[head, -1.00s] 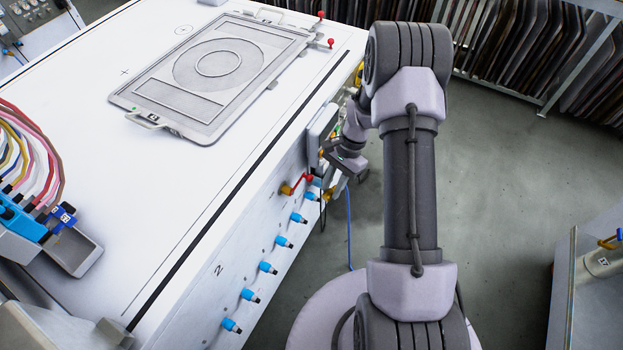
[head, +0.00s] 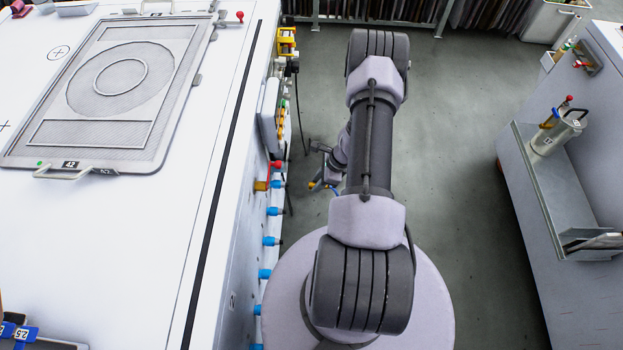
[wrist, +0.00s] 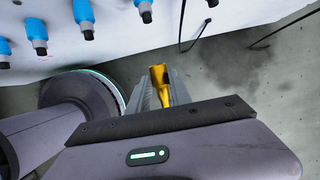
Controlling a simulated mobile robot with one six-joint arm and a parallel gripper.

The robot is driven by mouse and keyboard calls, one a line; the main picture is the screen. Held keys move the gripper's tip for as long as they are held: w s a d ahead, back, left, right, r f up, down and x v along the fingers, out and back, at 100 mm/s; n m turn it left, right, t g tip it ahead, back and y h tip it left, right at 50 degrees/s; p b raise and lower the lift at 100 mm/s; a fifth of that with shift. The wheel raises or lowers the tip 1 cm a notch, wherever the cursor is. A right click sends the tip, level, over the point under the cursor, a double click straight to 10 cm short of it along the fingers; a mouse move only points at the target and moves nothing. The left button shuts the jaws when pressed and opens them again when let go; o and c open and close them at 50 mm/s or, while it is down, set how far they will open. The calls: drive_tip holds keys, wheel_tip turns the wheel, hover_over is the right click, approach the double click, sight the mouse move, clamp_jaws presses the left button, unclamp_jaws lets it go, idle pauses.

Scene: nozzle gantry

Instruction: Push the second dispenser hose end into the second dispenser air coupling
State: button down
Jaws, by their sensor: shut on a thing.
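My gripper (head: 318,181) hangs beside the white table, with clear space between it and the table's side. It is shut on a yellow fitting (wrist: 160,84), which appears to be the hose end. A bit of blue shows by the jaws in the head view, but I cannot follow a hose from it. Blue couplings (head: 271,241) with dark tips stick out in a row from the table's side. They also show in the wrist view (wrist: 36,32), apart from the held fitting. I cannot tell which coupling, if any, is the second dispenser's.
A red-handled yellow valve (head: 262,185) sits on the table's side. A framed screen (head: 110,85) lies on the table top (head: 90,240). A grey cabinet (head: 590,180) at the right has a shelf holding a canister (head: 556,135). Open floor lies between.

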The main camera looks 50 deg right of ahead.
drive_tip(key=shift+s+d, duration=0.15)
drive_tip(key=shift+w+a, duration=1.95)
drive_tip(key=shift+w, duration=0.3)
drive_tip(key=shift+w+a, duration=0.35)
drive_tip(key=shift+w, duration=0.1)
idle(0.6)
drive_tip(key=c, duration=1.1)
unclamp_jaws()
drive_tip(key=shift+r, duration=0.1)
drive_tip(key=p+v, duration=0.7)
drive_tip(key=v, duration=1)
drive_tip(key=shift+p, duration=0.4)
drive_tip(key=shift+d, duration=0.1)
